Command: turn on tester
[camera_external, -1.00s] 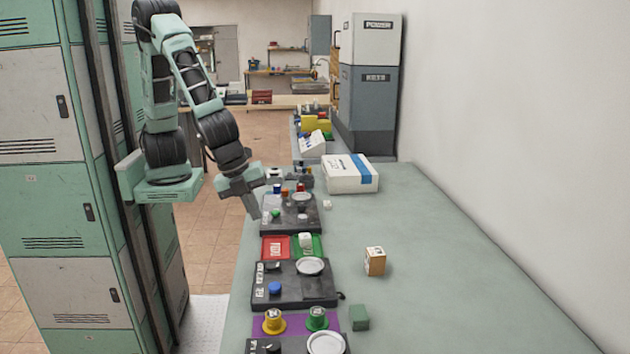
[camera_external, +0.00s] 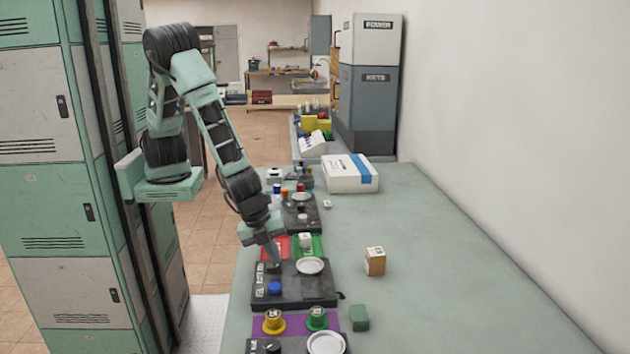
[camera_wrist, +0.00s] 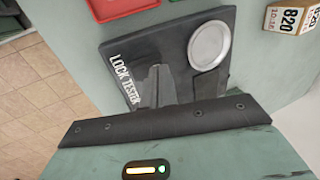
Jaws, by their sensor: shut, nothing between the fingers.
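The lock tester (camera_external: 318,289) is a dark flat box on the green bench. It carries a pale round plate (camera_external: 311,266) and a blue button (camera_external: 275,288). My gripper (camera_external: 273,266) is shut and empty, low over the tester's back left part, behind the button. In the wrist view, the tester (camera_wrist: 182,33) shows its "LOCK TESTER" lettering and the round plate (camera_wrist: 209,45). My fingers (camera_wrist: 157,78) lie across its middle there, and the button is hidden. I cannot tell whether the fingertips touch the tester.
Red (camera_external: 273,242) and green trays lie just behind the tester, with another dark device (camera_external: 300,222) beyond. In front is a purple mat (camera_external: 295,327) with yellow and green spools. A small tagged box (camera_external: 375,261) stands to the right. The bench's right side is mostly clear.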

